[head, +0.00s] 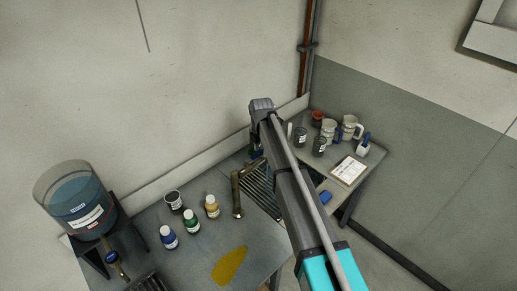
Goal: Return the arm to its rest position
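My arm reaches from the lower right up over the grey bench, with its far end above the sink. A small dark part shows just below and left of that end, and I cannot make out gripper fingers there. The arm hides part of the sink and bench. I cannot see whether anything is held.
A tank of blue liquid (80,208) stands at left on a dark stand. Blue (168,238), green (191,222) and yellow (212,207) bottles stand near a dark jar (174,202). A brass tap (237,190), yellow spill (230,265), mugs (349,128) and clipboard (348,170) surround the arm.

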